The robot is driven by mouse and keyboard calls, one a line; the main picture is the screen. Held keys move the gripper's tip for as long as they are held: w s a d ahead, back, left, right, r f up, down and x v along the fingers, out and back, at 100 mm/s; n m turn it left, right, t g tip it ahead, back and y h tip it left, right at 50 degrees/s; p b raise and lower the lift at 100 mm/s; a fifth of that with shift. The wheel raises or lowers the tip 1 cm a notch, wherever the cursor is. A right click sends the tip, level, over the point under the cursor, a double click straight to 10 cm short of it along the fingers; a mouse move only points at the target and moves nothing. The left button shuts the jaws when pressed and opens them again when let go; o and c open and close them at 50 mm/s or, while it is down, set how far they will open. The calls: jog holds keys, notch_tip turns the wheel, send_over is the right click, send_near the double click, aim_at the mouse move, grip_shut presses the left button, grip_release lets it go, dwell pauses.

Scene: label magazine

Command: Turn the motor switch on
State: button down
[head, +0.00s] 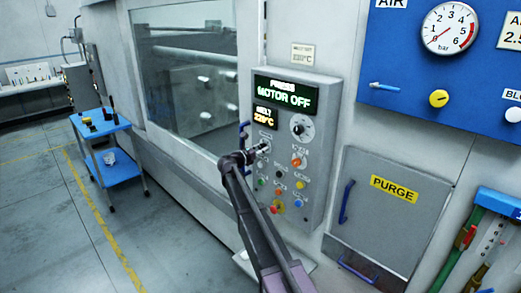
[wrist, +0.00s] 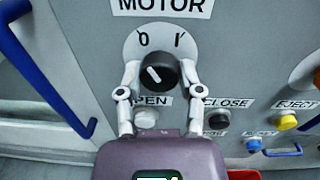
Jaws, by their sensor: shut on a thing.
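The motor switch (wrist: 160,74) is a round black knob on a white dial plate marked 0 and I, below the MOTOR label (wrist: 163,5). Its white pointer line tilts up and left, toward the 0. My gripper (wrist: 160,67) has its two pale fingers on the left and right sides of the knob, shut on it. In the head view my gripper (head: 262,149) is at the left part of the control panel (head: 328,155), and the arm hides the knob there. The panel's display (head: 284,95) reads PRESS MOTOR OFF in green.
Below the knob are a white OPEN button (wrist: 146,117), a black CLOSE button (wrist: 217,118) and a yellow EJECT button (wrist: 287,122). A blue handle (wrist: 42,65) stands out at the left. A blue cart (head: 104,140) stands on the floor at left.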

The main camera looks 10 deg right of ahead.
jog(key=m, duration=1.3)
jog(key=shift+h, duration=0.3)
jog(key=shift+m, duration=0.3)
jog(key=shift+c, duration=1.3)
grip_release()
